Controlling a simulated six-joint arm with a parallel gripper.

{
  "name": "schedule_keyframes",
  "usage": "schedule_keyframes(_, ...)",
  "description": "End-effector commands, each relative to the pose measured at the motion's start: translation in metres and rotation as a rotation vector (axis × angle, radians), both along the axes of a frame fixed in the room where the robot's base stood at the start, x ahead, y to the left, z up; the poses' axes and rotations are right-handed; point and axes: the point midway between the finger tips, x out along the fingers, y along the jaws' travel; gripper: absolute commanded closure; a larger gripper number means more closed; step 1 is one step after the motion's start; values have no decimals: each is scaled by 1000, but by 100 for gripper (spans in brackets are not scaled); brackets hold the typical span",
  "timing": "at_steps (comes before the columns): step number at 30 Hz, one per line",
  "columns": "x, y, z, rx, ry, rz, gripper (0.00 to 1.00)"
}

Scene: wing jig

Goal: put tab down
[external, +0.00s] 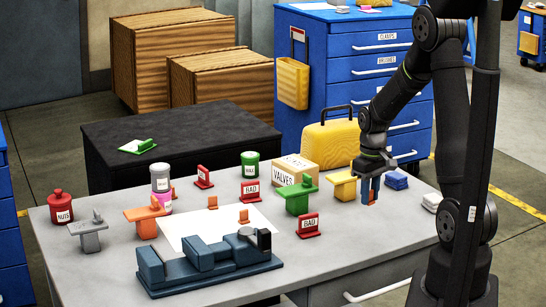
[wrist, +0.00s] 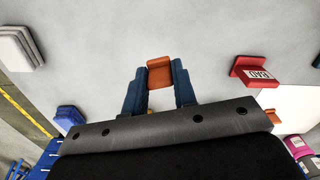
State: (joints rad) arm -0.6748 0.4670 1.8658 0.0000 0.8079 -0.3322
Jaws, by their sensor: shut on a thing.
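My gripper (external: 371,189) has its blue fingers shut on an orange tab (external: 373,191), over the right part of the grey table. The tab also shows in the wrist view (wrist: 160,73), its upper face between the two fingertips. I cannot tell whether the tab touches the table. Another orange tab (external: 244,216) stands upright near the right side of the white sheet (external: 212,232). One more orange tab (external: 212,202) stands at the sheet's far edge.
Blue pads (external: 395,180) lie to the right. A red BAD sign (external: 308,226) and dark blue fixture (external: 205,262) stand nearer the front. Table below my gripper looks clear.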

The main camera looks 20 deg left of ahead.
Motion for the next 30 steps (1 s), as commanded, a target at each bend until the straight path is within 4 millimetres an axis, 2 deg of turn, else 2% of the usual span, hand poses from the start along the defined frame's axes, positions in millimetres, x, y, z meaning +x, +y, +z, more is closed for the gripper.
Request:
schedule_keyframes(1,3,-12,8,2,-2,-7,98)
schedule_keyframes(6,9,-43,27,1,-2,-4,98)
schedule_keyframes(10,12,-57,35,0,-1,-2,98)
schedule_keyframes(14,20,-59,41,1,-1,-6,98)
schedule_keyframes(17,35,-50,47,0,0,-16,98)
schedule_keyframes(20,59,-31,55,0,-1,-34,98)
schedule_keyframes(30,143,42,87,1,-1,-114,98)
